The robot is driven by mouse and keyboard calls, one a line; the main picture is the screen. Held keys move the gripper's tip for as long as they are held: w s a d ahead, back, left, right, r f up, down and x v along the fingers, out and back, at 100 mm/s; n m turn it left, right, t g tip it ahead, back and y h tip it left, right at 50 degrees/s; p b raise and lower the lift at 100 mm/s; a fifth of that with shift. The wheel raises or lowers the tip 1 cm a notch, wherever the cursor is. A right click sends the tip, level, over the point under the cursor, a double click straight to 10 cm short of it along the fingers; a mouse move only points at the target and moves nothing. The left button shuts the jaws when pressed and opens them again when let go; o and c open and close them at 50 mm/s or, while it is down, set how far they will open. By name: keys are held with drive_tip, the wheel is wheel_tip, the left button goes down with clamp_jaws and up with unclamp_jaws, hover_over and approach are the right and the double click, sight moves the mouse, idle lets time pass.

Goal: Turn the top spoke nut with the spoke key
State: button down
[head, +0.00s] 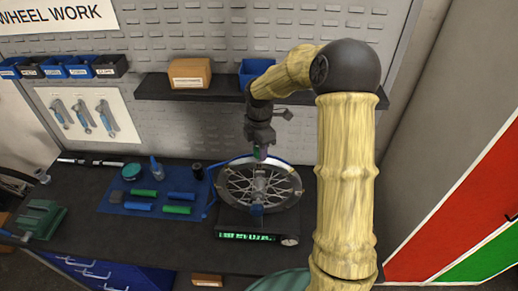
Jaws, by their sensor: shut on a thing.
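A spoked wheel (235,187) sits in a dark truing stand with a green lit display (246,236) on the bench. My gripper (260,146) points down over the far, top part of the wheel's rim. It is shut on a small purple and green thing, likely the spoke key (258,154), whose lower end is at or just above the rim. The top spoke nut is too small to make out and is hidden behind the key. I cannot tell whether the key touches it.
A blue mat (122,209) with blue and green handled tools lies left of the wheel. A green vise (42,218) stands at the bench's left. A dark shelf (160,88) with a cardboard box (189,72) and a blue bin (256,70) is behind my arm.

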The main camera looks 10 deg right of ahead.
drive_tip(key=shift+s+f+n+p, duration=0.1)
drive_tip(key=shift+f+n+p, duration=0.1)
drive_tip(key=shift+n+p, duration=1.25)
drive_tip(key=shift+n, duration=0.45)
drive_tip(key=shift+r, duration=0.15)
drive_tip(key=shift+w+r, duration=0.2)
drive_tip(key=shift+r+p, duration=0.35)
drive_tip(key=shift+r, duration=0.2)
drive_tip(key=shift+s, duration=0.1)
